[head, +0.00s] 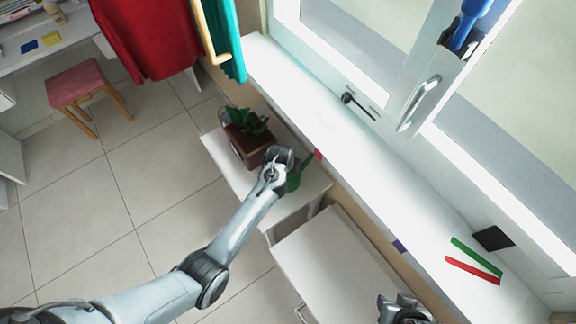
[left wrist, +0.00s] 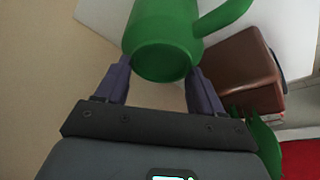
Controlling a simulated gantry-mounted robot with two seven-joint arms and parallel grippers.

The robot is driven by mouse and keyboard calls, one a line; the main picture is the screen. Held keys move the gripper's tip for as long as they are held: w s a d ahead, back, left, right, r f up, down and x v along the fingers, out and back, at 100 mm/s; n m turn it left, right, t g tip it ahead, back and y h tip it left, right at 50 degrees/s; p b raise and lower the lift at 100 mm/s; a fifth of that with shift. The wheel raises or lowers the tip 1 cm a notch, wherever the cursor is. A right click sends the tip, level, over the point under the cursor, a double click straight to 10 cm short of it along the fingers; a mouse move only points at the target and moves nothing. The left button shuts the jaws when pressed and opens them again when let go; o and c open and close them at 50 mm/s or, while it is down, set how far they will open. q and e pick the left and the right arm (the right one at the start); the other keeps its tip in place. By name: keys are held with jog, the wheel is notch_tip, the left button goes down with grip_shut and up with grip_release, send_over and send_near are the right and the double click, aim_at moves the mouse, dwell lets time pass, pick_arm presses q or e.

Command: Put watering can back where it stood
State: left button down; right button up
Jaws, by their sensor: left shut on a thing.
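The green watering can (head: 296,180) is at my left gripper (head: 278,158), over the small white table (head: 315,180) below the window sill. The gripper and wrist hide much of it in the head view. In the left wrist view the can (left wrist: 163,40) sits between the two fingers of my left gripper (left wrist: 160,88), which is shut on it. Whether its base touches the table cannot be told. My right gripper (head: 405,310) is partly visible at the bottom edge, and its fingers are not clear.
A brown planter (head: 245,146) with a leafy plant stands on the table beside the can; it also shows in the left wrist view (left wrist: 240,68). A white cabinet (head: 335,265) is nearer. The window sill (head: 340,140) runs along the right. Red and teal clothes hang beyond.

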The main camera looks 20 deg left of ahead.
pick_arm(q)
jog(key=shift+f, duration=0.3)
dwell(0.6)
jog(key=shift+f, duration=0.35)
jog(key=shift+c, duration=0.2)
grip_release()
jog(key=shift+o, duration=0.2)
jog(key=shift+f, duration=0.15)
dwell(0.4)
